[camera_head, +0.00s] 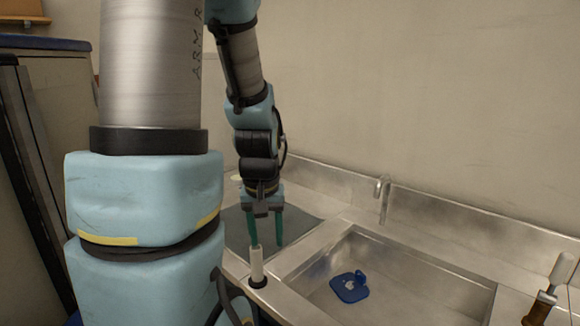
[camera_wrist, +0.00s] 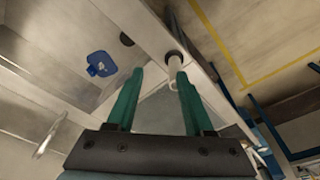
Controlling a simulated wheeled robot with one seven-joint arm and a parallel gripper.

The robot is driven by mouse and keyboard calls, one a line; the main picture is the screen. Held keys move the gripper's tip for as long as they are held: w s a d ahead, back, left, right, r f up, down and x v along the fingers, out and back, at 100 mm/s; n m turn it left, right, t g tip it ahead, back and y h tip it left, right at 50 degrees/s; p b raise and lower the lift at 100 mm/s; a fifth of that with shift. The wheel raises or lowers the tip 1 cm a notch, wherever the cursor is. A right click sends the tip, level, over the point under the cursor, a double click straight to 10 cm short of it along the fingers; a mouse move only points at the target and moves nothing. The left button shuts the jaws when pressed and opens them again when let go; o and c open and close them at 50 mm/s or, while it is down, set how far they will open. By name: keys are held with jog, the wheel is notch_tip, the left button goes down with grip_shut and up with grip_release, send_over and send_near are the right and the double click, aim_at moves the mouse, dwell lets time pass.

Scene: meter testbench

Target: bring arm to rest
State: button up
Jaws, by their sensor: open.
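My gripper (camera_head: 266,242) hangs with its green fingers pointing down over the grey mat (camera_head: 237,229) left of the sink. The fingers are spread apart with nothing held between them. In the wrist view the two fingers of my gripper (camera_wrist: 160,75) also stand apart, with empty space between the tips. My arm comes down from the top of the head view, bent at its joints.
A steel sink (camera_head: 415,292) lies to the right, with a blue object (camera_head: 350,288) on its floor and a tap (camera_head: 382,196) behind it. A wooden-handled tool (camera_head: 558,275) stands at the right edge. A wall rises behind the counter. A cabinet (camera_head: 58,110) is at left.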

notch_tip(320, 180, down, 15)
jog(key=s+a+b, duration=0.1)
jog(key=s+b, duration=0.1)
jog(key=b, duration=1.3)
jog(key=shift+s+a+r+m+b, duration=0.15)
jog(key=shift+s+a+m+b, duration=0.2)
jog(key=shift+m, duration=0.05)
